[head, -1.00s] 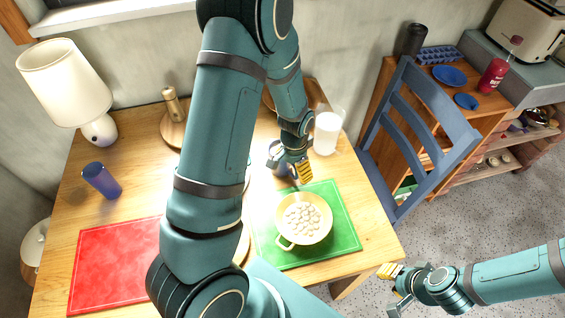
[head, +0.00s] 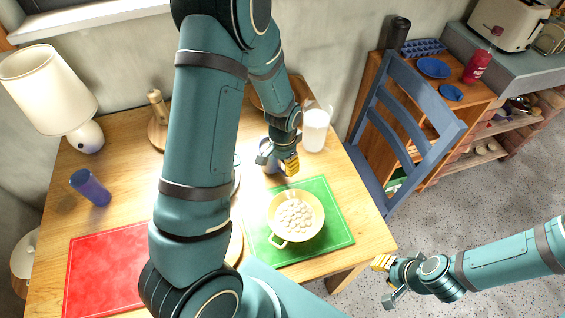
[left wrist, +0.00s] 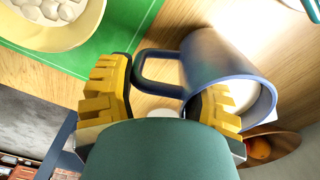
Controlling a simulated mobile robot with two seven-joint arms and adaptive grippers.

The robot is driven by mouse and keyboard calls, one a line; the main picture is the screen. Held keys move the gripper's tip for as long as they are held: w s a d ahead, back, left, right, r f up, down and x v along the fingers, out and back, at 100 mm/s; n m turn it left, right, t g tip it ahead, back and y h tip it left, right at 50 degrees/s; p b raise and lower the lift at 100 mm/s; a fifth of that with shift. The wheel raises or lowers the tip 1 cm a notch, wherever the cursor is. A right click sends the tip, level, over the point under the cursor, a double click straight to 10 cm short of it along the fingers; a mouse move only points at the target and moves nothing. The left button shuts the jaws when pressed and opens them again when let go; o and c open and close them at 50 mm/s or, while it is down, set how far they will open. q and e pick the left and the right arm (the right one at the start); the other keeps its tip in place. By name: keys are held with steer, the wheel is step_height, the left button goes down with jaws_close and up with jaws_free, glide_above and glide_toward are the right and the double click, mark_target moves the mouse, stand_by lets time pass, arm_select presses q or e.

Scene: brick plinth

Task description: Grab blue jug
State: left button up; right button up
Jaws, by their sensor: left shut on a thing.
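The blue jug (left wrist: 205,62) fills the right-centre of the left wrist view, with its handle toward the left and its open mouth toward the lower right. My left gripper (left wrist: 165,95) has its yellow fingers on either side of the handle and near wall, one finger at the jug's rim, and is shut on the jug. In the head view my left gripper (head: 280,160) is at the table beyond the green board; the jug there is mostly hidden by the gripper. My right gripper (head: 386,280) is open and empty, off the table's right edge.
A cream pot (head: 295,218) of pale round pieces stands on the green board (head: 330,233). A whitish pitcher (head: 315,130) stands close to the left gripper. A blue cup (head: 90,187), lamp (head: 48,90) and red board (head: 105,270) are left. A blue chair (head: 405,130) stands right.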

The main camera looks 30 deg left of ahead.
arm_select(q)
steer(key=shift+r+p, duration=0.9)
steer(key=shift+r, duration=3.6)
